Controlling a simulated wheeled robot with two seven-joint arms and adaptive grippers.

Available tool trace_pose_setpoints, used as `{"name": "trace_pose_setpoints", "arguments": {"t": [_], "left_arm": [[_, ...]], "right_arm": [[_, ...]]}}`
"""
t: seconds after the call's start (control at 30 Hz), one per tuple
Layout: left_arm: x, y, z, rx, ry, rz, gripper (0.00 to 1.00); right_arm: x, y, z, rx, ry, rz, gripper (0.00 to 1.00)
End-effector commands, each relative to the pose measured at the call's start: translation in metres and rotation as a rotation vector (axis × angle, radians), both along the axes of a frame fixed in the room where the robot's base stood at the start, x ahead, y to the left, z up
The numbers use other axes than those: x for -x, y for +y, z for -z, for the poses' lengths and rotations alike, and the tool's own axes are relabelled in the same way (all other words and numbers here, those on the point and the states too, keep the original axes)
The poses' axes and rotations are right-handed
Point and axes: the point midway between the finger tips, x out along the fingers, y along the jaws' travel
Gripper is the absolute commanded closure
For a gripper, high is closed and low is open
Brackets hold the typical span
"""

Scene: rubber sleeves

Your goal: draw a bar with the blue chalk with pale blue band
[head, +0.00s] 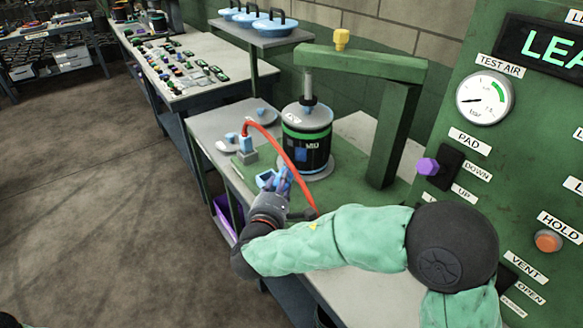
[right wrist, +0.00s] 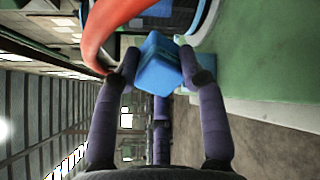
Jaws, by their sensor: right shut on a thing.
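My right gripper (head: 279,177) is in front of the dark canister (head: 310,150), which has a green band and a small blue patch on its side. In the right wrist view, its two purple fingers (right wrist: 158,72) are shut on a blue block (right wrist: 158,66), which I take to be the blue chalk. The chalk also shows in the head view (head: 265,180), at the left of the fingers. Its pale blue band cannot be made out clearly. I cannot tell whether the chalk touches anything besides the fingers.
A red hose (head: 283,155) arches from a small blue-and-grey fitting (head: 247,150) past my right gripper. A green press frame (head: 395,130) stands over the canister. A panel with a gauge (head: 484,98) rises at the right. A bench with small parts (head: 185,65) is behind.

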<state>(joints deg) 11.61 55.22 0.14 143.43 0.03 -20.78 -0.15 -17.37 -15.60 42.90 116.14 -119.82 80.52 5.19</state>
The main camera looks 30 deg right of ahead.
Motion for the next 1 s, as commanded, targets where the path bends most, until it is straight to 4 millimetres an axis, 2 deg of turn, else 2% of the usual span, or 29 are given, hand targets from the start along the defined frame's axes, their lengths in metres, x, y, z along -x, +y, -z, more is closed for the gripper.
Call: {"name": "trace_pose_setpoints", "arguments": {"t": [0.17, 0.57, 1.0], "left_arm": [[0.0, 0.0, 0.004, 0.0, 0.0, 0.0, 0.37], [0.0, 0.0, 0.023, 0.0, 0.0, 0.0, 0.37], [0.0, 0.0, 0.023, 0.0, 0.0, 0.0, 0.37]], "right_arm": [[-0.005, -0.005, 0.0, 0.0, -0.003, 0.002, 1.0], [-0.032, -0.033, 0.002, 0.0, -0.003, 0.003, 1.0], [-0.047, -0.047, 0.0, 0.002, -0.002, 0.0, 1.0]]}}
